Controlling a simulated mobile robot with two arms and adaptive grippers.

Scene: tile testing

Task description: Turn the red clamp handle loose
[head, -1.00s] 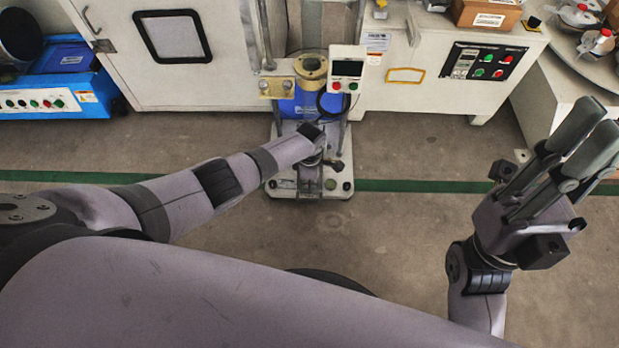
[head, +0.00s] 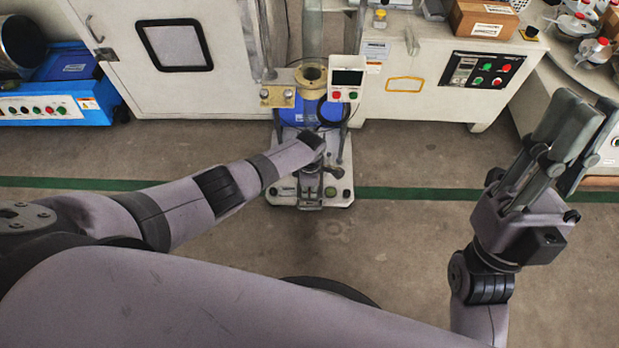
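The test machine (head: 343,128) stands upright in the middle of the head view, with a brass-coloured ring, a small control box and a pale base plate. I cannot make out a red clamp handle; my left wrist covers part of the machine just above its base. My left gripper (head: 311,185) is at the lower front of the machine, over the base plate. It is small and mostly hidden by its own wrist, so its fingers and any contact are unclear. My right gripper (head: 580,120) is raised at the right, away from the machine, fingers apart and empty.
A white cabinet (head: 210,85) is behind left, with a blue box unit (head: 57,95) beside it. A white control cabinet (head: 415,105) is behind right, carrying a cardboard box (head: 484,18). A table (head: 550,85) with round metal parts is at far right. The floor in front is clear.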

